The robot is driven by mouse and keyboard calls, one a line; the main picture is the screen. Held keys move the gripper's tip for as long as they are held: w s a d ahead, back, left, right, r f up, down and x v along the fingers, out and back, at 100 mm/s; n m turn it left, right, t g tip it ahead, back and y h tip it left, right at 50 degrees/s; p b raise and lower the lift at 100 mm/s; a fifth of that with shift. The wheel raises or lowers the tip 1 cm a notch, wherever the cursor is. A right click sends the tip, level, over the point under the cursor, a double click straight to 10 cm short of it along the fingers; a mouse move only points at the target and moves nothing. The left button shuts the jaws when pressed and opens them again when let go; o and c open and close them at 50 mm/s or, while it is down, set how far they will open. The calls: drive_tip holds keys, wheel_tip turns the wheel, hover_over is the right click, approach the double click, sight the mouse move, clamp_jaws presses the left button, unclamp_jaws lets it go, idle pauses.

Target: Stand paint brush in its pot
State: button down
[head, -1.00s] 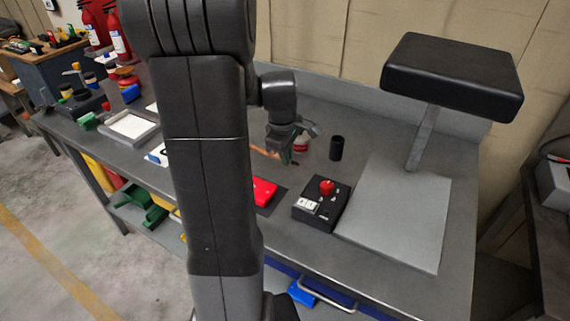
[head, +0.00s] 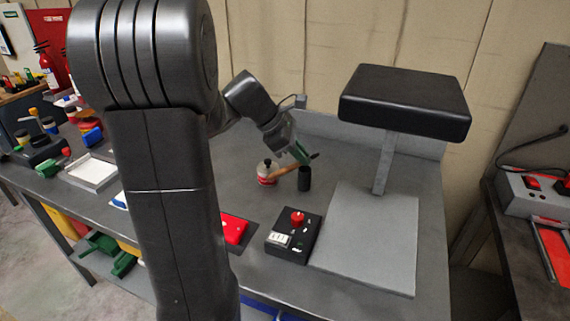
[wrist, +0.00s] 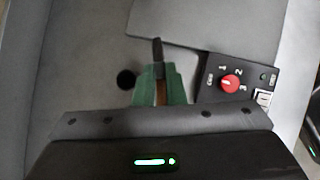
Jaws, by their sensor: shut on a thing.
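My gripper (head: 300,153) has green fingers, shut on the paint brush (head: 284,170). The brush has a brown wooden handle pointing lower left and a dark end at upper right; it lies slanted, not upright. In the wrist view the fingers (wrist: 158,88) grip it, and its dark end (wrist: 157,47) sticks out beyond them. The pot (head: 304,180) is a small black cylinder standing upright on the bench, just below the brush in the head view. In the wrist view the pot (wrist: 126,79) is a dark circle left of the fingers, apart from them. The brush is outside it.
A red and white item (head: 267,174) stands left of the pot. A black control box (head: 290,245) with a red knob is in front, and a grey plate with a post and black pad (head: 405,100) is at right. A red object (head: 234,229) lies near my arm.

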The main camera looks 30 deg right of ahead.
drive_tip(key=w+d+r+n+t+h, duration=0.35)
drive_tip(key=w+r+n+h, duration=0.3)
drive_tip(key=r+h, duration=0.4)
wheel_tip(320, 180, down, 13)
drive_tip(key=n+b, duration=0.1)
drive_tip(key=b, duration=0.8)
drive_tip(key=shift+s+a+r+h, duration=0.15)
drive_tip(key=shift+s+a+h, duration=0.05)
drive_tip(key=shift+a+h, duration=0.15)
idle(0.4)
drive_tip(key=shift+t, duration=0.25)
drive_tip(key=c, duration=1.4)
unclamp_jaws()
drive_tip(key=s+a, duration=0.1)
drive_tip(key=a, duration=1.2)
drive_tip(key=shift+s+a+b, duration=0.15)
drive_tip(key=shift+a+b, duration=0.15)
drive_tip(key=shift+a, duration=0.05)
